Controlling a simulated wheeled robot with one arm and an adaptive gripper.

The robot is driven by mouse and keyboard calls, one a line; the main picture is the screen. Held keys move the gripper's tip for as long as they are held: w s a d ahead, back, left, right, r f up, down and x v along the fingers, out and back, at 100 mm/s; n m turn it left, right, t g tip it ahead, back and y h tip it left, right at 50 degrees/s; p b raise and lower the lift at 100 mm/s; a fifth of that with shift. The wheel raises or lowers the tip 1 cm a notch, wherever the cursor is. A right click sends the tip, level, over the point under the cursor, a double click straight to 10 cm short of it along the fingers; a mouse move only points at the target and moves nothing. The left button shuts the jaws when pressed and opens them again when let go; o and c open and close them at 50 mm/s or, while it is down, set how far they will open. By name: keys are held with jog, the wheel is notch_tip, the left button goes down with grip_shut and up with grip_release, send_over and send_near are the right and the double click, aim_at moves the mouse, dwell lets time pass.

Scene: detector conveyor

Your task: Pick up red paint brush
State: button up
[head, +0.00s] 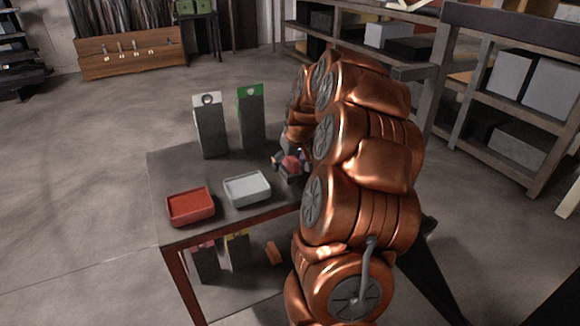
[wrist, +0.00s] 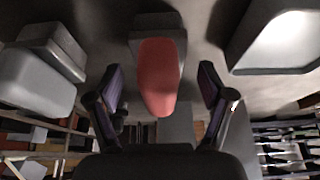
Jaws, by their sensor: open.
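A red, rounded, elongated thing (wrist: 158,88) shows in the wrist view between my two dark fingers; it looks like the red paint brush, though no bristles can be made out. In the head view a small red patch (head: 292,163) shows at my gripper, at the right part of the table, partly hidden by my copper arm. My gripper (wrist: 161,70) is open, with one finger on each side of the red thing and a visible gap on both sides.
The dark table (head: 235,219) carries a red tray (head: 190,207) and a pale grey tray (head: 247,189). Two upright grey boxes, one white-topped (head: 210,128) and one green-topped (head: 251,118), stand behind. Shelves (head: 480,82) with boxes stand at the right.

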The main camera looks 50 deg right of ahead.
jog(key=shift+x, duration=1.1)
jog(key=c, duration=1.3)
jog(key=shift+r, duration=0.1)
